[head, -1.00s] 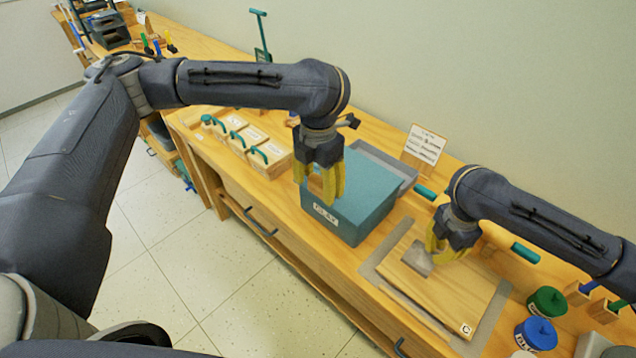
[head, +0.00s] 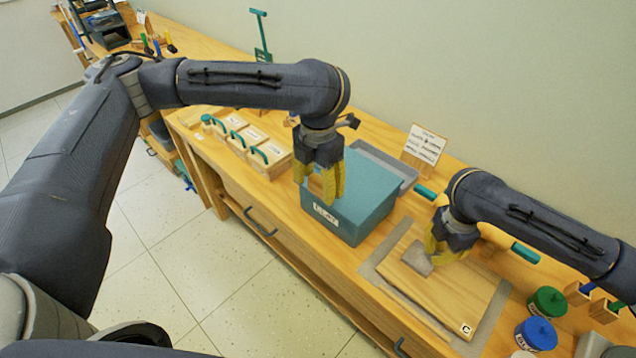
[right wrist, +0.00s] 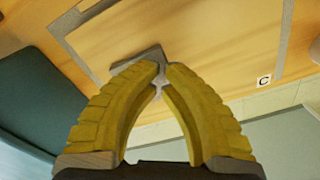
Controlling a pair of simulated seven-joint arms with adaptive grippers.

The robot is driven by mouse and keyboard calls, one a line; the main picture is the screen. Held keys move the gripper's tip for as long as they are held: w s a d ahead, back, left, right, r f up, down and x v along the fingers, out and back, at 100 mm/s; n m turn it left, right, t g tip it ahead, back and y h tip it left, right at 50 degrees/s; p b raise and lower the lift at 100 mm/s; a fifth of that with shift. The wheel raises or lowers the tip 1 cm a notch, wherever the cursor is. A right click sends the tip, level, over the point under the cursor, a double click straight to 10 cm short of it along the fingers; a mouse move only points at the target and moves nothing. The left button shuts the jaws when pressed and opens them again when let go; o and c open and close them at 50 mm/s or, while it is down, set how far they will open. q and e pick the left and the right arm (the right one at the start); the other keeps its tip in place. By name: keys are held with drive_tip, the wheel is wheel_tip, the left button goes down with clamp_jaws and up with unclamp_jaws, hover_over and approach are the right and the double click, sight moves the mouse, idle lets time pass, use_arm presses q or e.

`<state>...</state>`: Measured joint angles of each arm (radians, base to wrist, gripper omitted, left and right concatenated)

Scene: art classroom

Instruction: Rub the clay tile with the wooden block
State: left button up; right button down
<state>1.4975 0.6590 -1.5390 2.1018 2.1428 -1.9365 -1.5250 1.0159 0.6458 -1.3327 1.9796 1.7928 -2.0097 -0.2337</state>
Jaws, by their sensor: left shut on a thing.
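The grey clay tile (head: 418,259) lies flat on the wooden board marked C; it also shows in the right wrist view (right wrist: 138,57). My right gripper (head: 443,254) is low over the board, at the tile's right edge. In the right wrist view, its yellow fingertips (right wrist: 164,69) are almost together beside the tile; whether they pinch it is unclear. My left gripper (head: 322,197) is above the teal clay bin, shut on a small tan piece that looks like the wooden block (head: 316,185), mostly hidden by the fingers.
The board (head: 455,293) lies on a grey mat (head: 377,272). The teal clay bin (head: 367,205) stands left of it. Green (head: 547,302) and blue (head: 536,334) jars stand to the right. A sign (head: 424,145) stands behind. Wooden boxes with teal handles (head: 262,157) are farther left.

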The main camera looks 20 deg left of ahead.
drive_tip(key=shift+f, duration=1.1)
drive_tip(key=shift+r, duration=0.15)
drive_tip(key=shift+r, duration=2.9)
drive_tip(key=shift+r, duration=0.1)
wheel_tip(320, 180, up, 12)
